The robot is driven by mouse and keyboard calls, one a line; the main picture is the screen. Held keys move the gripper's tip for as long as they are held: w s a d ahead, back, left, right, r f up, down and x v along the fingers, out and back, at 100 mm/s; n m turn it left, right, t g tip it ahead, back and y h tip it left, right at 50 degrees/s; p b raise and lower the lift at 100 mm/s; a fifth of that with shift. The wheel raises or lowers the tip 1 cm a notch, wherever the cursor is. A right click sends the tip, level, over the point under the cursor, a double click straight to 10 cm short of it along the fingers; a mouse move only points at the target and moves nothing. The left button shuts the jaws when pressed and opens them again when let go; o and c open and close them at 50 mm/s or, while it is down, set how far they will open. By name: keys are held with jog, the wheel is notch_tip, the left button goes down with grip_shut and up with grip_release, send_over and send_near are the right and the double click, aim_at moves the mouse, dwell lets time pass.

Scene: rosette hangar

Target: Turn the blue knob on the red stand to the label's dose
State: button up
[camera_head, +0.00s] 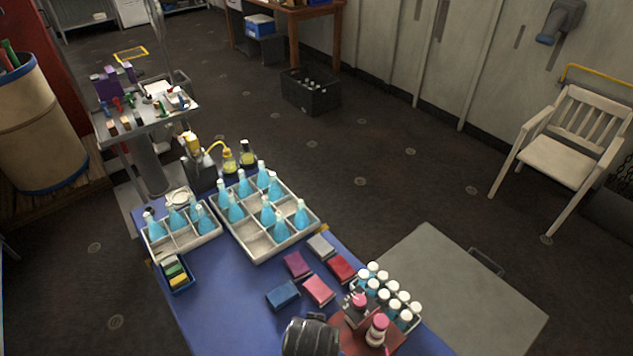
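A dark red stand (347,336) is at the bottom of the head view, near the front end of the blue table. A pink-capped bottle (376,331) stands on it, and a small device with a pink top (357,302) is at its back. I cannot make out a blue knob or a readable dose label. A black rounded part of my arm (310,337) is just left of the stand and may hide some of it. My gripper's fingers do not show.
A rack of white-capped bottles (390,293) stands right behind the stand. Several coloured boxes (318,289) lie to the left. Compartment trays (262,249) with blue flasks stand farther back. A grey platform (440,280) is right of the table, a white chair (560,150) beyond.

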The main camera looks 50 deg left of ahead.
grip_shut()
dwell(0.4)
jog(key=shift+m, duration=0.3)
jog(key=m+h+p, duration=0.1)
jog(key=m, duration=0.1)
jog(key=shift+a+m+t, duration=0.15)
jog(key=shift+m+t, duration=0.15)
jog(key=shift+t, duration=0.1)
jog(key=shift+a+m+h+p, duration=0.2)
jog(key=shift+m+h+p, duration=0.55)
jog(key=shift+m, duration=1.65)
jog(key=shift+h+b, duration=0.25)
jog(key=shift+b, duration=0.05)
grip_release()
